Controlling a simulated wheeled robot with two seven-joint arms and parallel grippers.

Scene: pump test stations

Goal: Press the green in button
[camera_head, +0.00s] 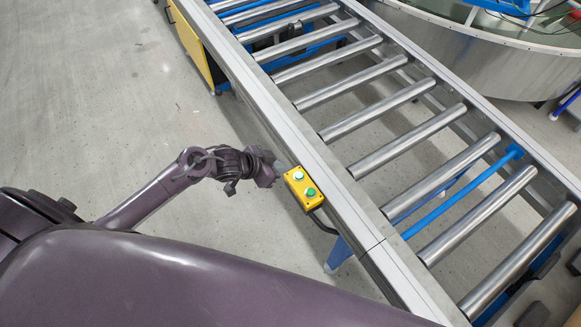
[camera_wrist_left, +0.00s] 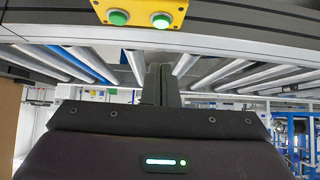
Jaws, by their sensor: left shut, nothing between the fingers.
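A yellow button box (camera_head: 304,184) is fixed to the near side rail of the roller conveyor. It carries two round buttons, a pale one (camera_head: 298,175) and a green one (camera_head: 310,192). In the left wrist view the box (camera_wrist_left: 140,13) is at the top edge, and its left button (camera_wrist_left: 118,17) looks greener than the whitish right one (camera_wrist_left: 161,20). No "in" label is readable. My left gripper (camera_head: 281,168) is shut and empty, close beside the box's upper left end. Its closed fingers (camera_wrist_left: 161,84) point toward the conveyor. I cannot tell whether they touch anything. My right gripper is out of view.
The roller conveyor (camera_head: 290,130) runs diagonally from upper left to lower right, with a grey side rail. A blue leg (camera_head: 339,254) stands below it. A round metal tank (camera_head: 480,50) is behind it at upper right. The floor at left is clear.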

